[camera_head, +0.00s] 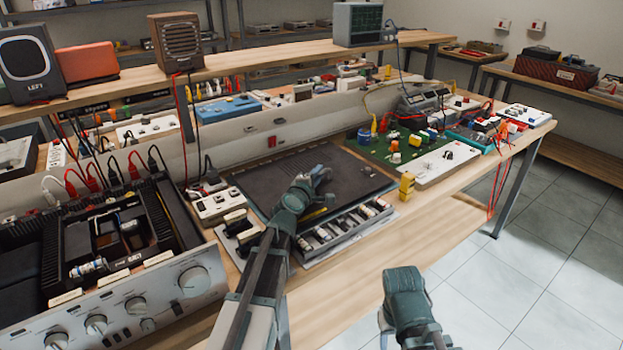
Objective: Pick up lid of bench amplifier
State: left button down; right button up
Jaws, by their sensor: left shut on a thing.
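The bench amplifier (110,250) stands at the left with its top open, showing its inside, and with a silver knobbed front. A dark flat panel, which looks like its lid (266,180), lies in the middle of the bench. My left gripper (322,176) reaches over the panel and is shut on it; the gripper hides the exact contact. A small yellow piece (318,213) shows just below the gripper. My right gripper (404,285) is apart from the bench, over the floor at the lower right; its fingers cannot be made out.
A tray of small parts (345,230) lies at the panel's front edge. A white switch box (215,203) with cables stands between amplifier and panel. A green circuit board (380,148) and a white board (437,164) lie to the right. The bench's front right strip (440,210) is clear.

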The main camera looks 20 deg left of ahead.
pick_arm(q)
jog(key=shift+r, duration=0.1)
notch_tip(320, 180, up, 10)
jog(key=p, duration=1)
jog(key=c, duration=1.4)
grip_release()
grip_shut()
notch_tip(320, 180, up, 7)
jog(key=p, duration=0.7)
jog(key=shift+r, duration=0.15)
